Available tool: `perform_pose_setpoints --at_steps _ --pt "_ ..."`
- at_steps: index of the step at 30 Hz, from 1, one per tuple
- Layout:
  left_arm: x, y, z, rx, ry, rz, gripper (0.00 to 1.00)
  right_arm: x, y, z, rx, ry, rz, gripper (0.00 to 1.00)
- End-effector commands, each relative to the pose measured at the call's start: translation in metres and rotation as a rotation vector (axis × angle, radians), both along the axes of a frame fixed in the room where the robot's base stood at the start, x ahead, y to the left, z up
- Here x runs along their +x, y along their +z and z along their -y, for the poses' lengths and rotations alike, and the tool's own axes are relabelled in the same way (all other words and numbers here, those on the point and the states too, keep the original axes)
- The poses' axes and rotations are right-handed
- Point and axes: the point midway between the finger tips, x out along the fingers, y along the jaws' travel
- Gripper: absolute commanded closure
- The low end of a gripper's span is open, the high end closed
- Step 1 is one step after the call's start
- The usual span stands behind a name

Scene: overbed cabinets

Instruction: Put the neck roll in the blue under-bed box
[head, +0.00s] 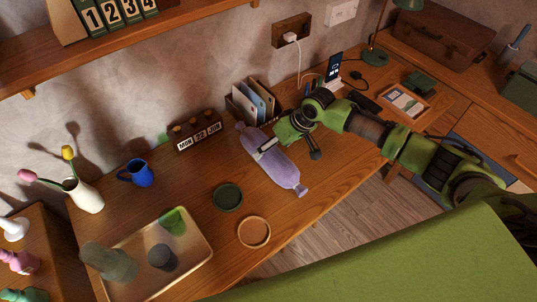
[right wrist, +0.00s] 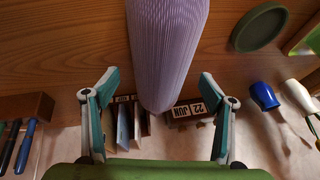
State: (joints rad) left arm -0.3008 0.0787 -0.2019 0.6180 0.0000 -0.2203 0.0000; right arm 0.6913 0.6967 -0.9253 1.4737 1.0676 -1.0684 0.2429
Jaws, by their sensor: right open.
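The neck roll (head: 277,165) is a pale purple ribbed cylinder with narrowed ends. It lies slantwise on the wooden desk, in front of the file holder. My right gripper (head: 290,149) is open at its far part, with one finger over the roll and the other to its right. In the right wrist view the neck roll (right wrist: 167,45) extends between the spread fingers of the gripper (right wrist: 158,85); I cannot tell whether they touch it. A blue surface (head: 478,155) shows low at the right, partly hidden by my arm; I cannot tell whether it is the under-bed box. My left gripper is out of view.
A green coaster (head: 228,197) and a terracotta dish (head: 254,232) lie near the roll. A file holder (head: 250,103) and a date block (head: 198,137) stand behind. A tray (head: 205,250) with cups sits at left. The green bed (head: 400,260) fills the lower right.

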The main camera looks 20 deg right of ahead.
Motion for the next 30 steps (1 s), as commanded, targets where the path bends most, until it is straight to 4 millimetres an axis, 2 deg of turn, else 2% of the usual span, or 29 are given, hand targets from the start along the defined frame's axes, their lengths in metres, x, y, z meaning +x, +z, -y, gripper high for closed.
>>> perform_pose_setpoints --at_steps 3,7,17,22,23,25,26,30 --pt "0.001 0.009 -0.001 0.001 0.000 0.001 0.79 -0.004 -0.018 -0.005 0.001 0.000 -0.006 0.24" --pt "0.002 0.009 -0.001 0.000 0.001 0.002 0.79 0.001 -0.034 -0.010 0.002 -0.001 -0.003 0.24" --pt "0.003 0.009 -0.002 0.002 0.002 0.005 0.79 0.004 -0.041 -0.012 0.000 -0.001 -0.001 0.24" --pt "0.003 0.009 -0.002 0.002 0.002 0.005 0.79 0.004 -0.041 -0.012 0.000 -0.001 -0.001 0.65" --pt "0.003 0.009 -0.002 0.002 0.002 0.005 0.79 0.004 -0.041 -0.012 0.000 -0.001 -0.001 0.69" --pt "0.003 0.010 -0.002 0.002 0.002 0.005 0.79 0.004 -0.040 -0.012 0.001 -0.001 -0.001 0.69" --pt "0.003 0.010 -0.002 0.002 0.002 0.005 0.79 0.004 -0.040 -0.012 0.001 -0.001 -0.001 0.73" --pt "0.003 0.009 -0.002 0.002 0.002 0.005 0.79 0.004 -0.040 -0.012 0.001 -0.001 -0.001 0.73"
